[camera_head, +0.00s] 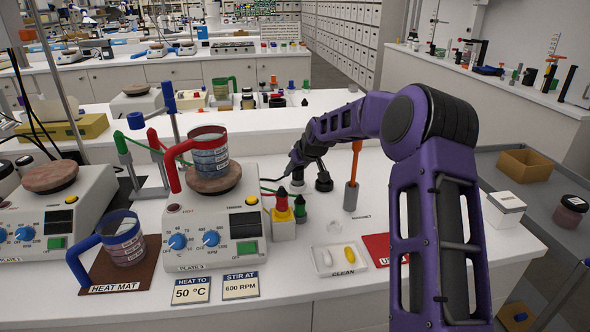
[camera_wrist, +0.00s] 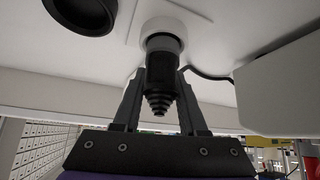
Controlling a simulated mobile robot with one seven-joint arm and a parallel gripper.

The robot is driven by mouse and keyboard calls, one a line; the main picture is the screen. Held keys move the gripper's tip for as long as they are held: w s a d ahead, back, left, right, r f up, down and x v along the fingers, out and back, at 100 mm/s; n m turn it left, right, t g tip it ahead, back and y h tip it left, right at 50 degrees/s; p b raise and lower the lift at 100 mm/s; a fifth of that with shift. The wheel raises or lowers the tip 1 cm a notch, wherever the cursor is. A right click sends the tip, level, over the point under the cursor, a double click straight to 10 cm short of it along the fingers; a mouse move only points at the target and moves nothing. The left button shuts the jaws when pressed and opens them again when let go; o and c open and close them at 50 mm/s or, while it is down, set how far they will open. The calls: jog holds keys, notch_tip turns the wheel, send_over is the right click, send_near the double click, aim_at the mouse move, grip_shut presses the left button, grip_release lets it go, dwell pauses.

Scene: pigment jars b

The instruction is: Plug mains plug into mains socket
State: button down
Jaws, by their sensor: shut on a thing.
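My gripper (camera_wrist: 158,95) is shut on the black mains plug (camera_wrist: 160,75), with one finger on each side of it. The plug's ribbed, tapered end points toward the wrist camera. Its other end meets a round white fitting (camera_wrist: 163,27), apparently the mains socket, on the pale bench surface. I cannot tell how deep the plug sits in it. A dark cable (camera_wrist: 210,76) runs from behind the gripper to the right in the wrist view. In the head view my gripper (camera_head: 298,178) is low over the bench, right of PLATE 3 (camera_head: 212,228), and the plug is largely hidden.
A black round fitting on a white base (camera_head: 323,183) stands close to the right of my gripper.

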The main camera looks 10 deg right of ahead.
jog(key=shift+f+b, duration=0.4)
jog(key=shift+f, duration=0.25)
jog(key=shift+c, duration=1.9)
grip_release()
jog(key=shift+r, duration=0.1)
jog(key=p+v, duration=0.1)
jog(key=v, duration=1.6)
jog(key=shift+s, duration=0.2)
jog(key=shift+r, duration=0.1)
